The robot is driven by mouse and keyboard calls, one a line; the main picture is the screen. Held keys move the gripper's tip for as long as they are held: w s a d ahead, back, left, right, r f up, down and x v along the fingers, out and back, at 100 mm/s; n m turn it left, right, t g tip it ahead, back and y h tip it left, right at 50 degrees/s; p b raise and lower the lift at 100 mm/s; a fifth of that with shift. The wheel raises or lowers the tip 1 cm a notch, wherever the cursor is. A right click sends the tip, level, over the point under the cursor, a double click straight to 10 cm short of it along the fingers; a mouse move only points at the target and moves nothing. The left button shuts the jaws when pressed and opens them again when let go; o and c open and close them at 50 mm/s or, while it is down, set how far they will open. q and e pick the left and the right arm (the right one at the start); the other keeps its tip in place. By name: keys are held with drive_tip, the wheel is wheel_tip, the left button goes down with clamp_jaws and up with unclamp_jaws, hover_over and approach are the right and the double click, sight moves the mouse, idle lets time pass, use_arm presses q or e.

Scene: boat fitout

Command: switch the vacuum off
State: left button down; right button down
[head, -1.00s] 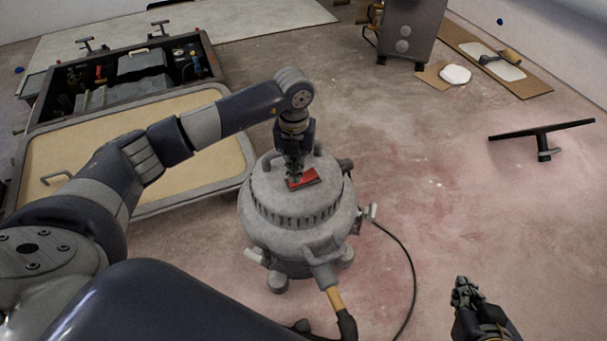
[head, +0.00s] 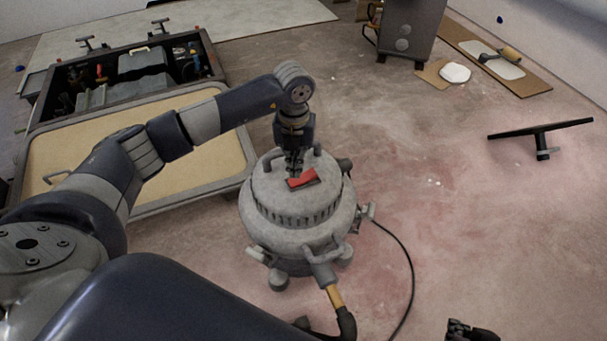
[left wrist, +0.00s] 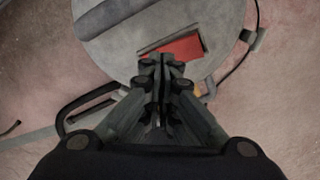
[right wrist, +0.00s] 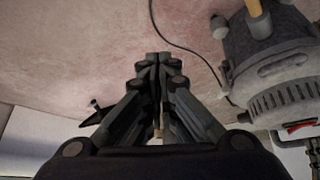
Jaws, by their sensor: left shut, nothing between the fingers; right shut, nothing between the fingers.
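The vacuum (head: 296,222) is a round grey canister standing on the floor. A red rocker switch (head: 304,178) sits in a dark recess on its lid. It also shows in the left wrist view (left wrist: 184,48). My left gripper (head: 294,174) is shut and empty, pointing down at the switch's left end. In the left wrist view its fingertips (left wrist: 160,62) overlap the near left edge of the recess; whether they touch cannot be told. My right gripper (head: 456,328) is shut and empty, low at the picture's bottom edge. The right wrist view shows the vacuum (right wrist: 268,60) at the right.
A hose (head: 334,298) and a dark cable (head: 411,270) run from the vacuum. A tan-topped panel (head: 190,105) and an open tool box (head: 42,105) lie to the left. A dark T-shaped tool (head: 541,132) lies right. The floor between is clear.

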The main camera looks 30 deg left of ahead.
sight(296, 181)
use_arm(q)
drive_tip(key=shift+r+p, duration=0.5)
drive_tip(key=shift+r, duration=0.45)
wheel_tip(296, 181, up, 2)
drive_tip(key=shift+p, duration=1.05)
use_arm(e)
drive_tip(key=s+g, duration=0.1)
drive_tip(key=s+d+g, duration=0.1)
drive_tip(key=s, duration=0.2)
drive_tip(key=shift+s+d+f+g+h, duration=0.15)
drive_tip(key=shift+s+f+g+h, duration=0.15)
drive_tip(key=shift+f+g, duration=0.1)
